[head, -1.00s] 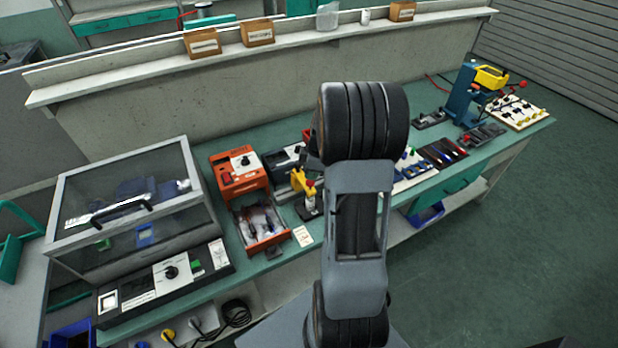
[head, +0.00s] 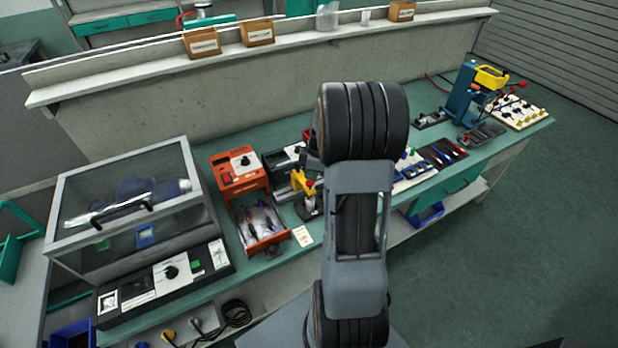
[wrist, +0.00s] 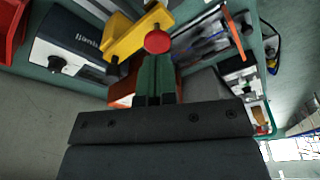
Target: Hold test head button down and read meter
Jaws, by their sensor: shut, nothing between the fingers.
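The yellow test head (head: 301,183) stands on the bench just left of my arm in the head view. Its red button (head: 311,184) is on top. In the wrist view, the yellow head (wrist: 138,35) and round red button (wrist: 157,41) are close in front of my gripper (wrist: 156,62). My green fingers are shut and empty, their tips at the button's near edge. I cannot tell if they touch or press it. A dark box with a pale face and knob (wrist: 75,48), possibly the meter, stands beside the head. No reading is legible. The head view hides my gripper behind the arm.
An orange unit (head: 238,172) with an open drawer (head: 262,246) of tools stands left of the head. A clear-lidded case (head: 125,205) is further left. A blue press (head: 463,100) and racks stand right. A back wall with a ledge (head: 290,45) limits the far side.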

